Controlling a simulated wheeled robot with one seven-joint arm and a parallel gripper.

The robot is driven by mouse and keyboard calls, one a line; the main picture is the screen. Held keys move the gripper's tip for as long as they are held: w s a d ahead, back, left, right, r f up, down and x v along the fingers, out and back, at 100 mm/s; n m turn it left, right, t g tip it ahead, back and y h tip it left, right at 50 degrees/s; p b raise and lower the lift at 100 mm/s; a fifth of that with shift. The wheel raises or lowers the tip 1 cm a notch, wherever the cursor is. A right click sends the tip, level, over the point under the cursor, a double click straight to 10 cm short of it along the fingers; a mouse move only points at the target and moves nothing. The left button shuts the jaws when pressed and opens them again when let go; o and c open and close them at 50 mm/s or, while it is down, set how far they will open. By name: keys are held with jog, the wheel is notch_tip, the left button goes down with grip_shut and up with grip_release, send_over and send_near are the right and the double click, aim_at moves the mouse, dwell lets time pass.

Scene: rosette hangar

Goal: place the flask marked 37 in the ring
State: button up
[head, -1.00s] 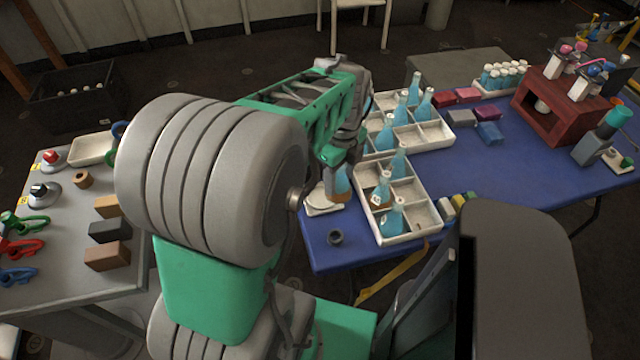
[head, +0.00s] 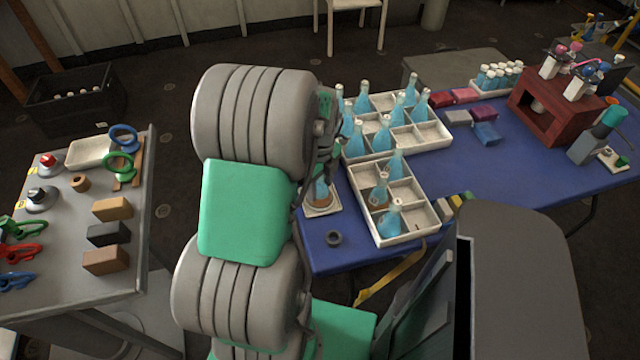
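A blue flask with a brownish lower part (head: 322,190) is in the head view, at or just above a pale square plate (head: 330,210) on the left edge of the blue table. I cannot tell whether it rests there. My gripper (head: 323,174) is at the flask's top, largely hidden behind my arm, so its fingers cannot be made out. A small dark ring (head: 333,238) lies on the table in front of the plate. I cannot read the number 37 on any flask, nor tell whether the plate carries a ring.
A near white crate (head: 415,237) and a far one (head: 440,138) hold several blue flasks to the right. A dark red stand (head: 545,108) is further right. A grey table (head: 60,285) with blocks and coloured rings is at left. The blue table's middle (head: 520,165) is mostly clear.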

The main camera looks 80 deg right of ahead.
jog(key=o, duration=0.4)
